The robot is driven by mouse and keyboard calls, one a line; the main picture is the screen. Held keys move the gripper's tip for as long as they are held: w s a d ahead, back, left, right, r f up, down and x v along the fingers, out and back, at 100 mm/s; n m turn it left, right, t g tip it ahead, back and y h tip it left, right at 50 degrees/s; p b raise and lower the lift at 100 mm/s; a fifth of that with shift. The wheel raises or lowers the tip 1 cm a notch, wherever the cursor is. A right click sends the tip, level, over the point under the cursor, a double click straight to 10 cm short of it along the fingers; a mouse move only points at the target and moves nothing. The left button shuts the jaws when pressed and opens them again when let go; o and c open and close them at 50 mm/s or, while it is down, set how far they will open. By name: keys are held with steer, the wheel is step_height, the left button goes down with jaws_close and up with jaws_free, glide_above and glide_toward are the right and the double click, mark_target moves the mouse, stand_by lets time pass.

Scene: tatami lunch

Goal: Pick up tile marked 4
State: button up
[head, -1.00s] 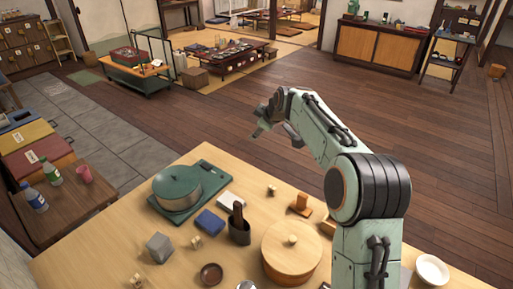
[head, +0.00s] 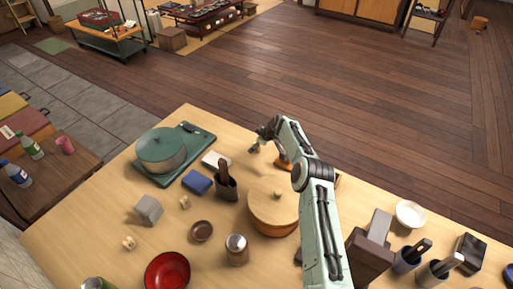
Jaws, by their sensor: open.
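Small pale wooden tiles lie apart on the table: one tile (head: 184,202) near the blue box and another tile (head: 128,243) in front of the grey cube. Their marks are too small to read, so I cannot tell which one is marked 4. My gripper (head: 257,147) is open, low over the far part of the table, right of the white box. A third small tile stood around there earlier; now the gripper's fingers largely cover that spot, and contact cannot be made out.
The table (head: 85,225) holds a green pot (head: 161,150) on a green board, a white box (head: 215,160), a blue box (head: 197,183), a dark utensil holder (head: 227,188), a round lidded wooden tub (head: 273,210) and an orange-brown stand (head: 283,164) partly behind my arm.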

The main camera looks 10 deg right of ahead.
steer(key=shift+f, duration=0.15)
steer(key=shift+c, duration=0.3)
steer(key=c, duration=0.8)
